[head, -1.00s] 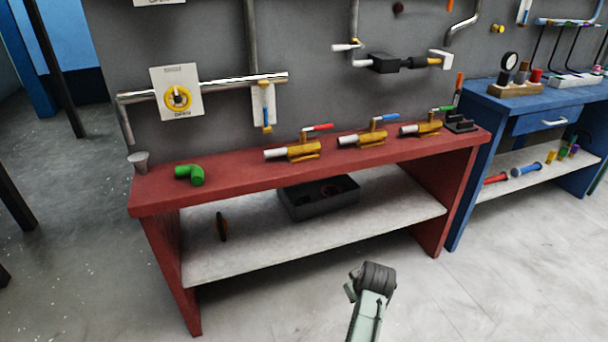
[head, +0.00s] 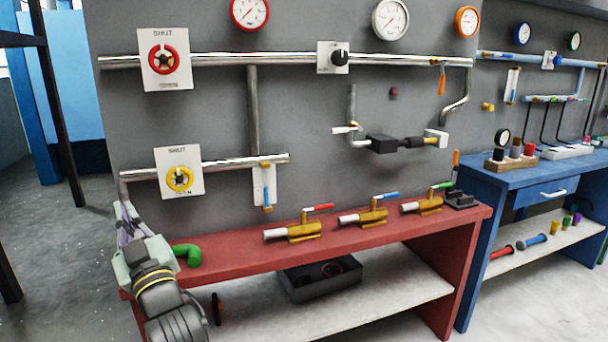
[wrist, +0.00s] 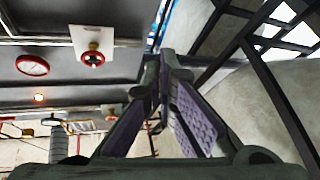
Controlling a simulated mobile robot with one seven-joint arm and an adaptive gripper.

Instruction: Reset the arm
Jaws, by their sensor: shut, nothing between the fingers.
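My arm rises at the lower left of the head view, in front of the left end of the red bench (head: 240,253). My gripper (head: 123,207) is at its upper end, beside the bench's left edge and left of a green elbow pipe (head: 188,254). In the wrist view my gripper's (wrist: 165,58) two dark fingers, with purple pads, run together at their tips. They are shut with nothing between them. The arm partly hides the bench's left end.
Yellow valves, one with a red handle (head: 292,231), stand on the bench. A yellow wheel (head: 180,178) and a red wheel (head: 162,62) are on the wall. A black bin (head: 322,279) sits on the shelf. A blue bench (head: 520,176) stands at right.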

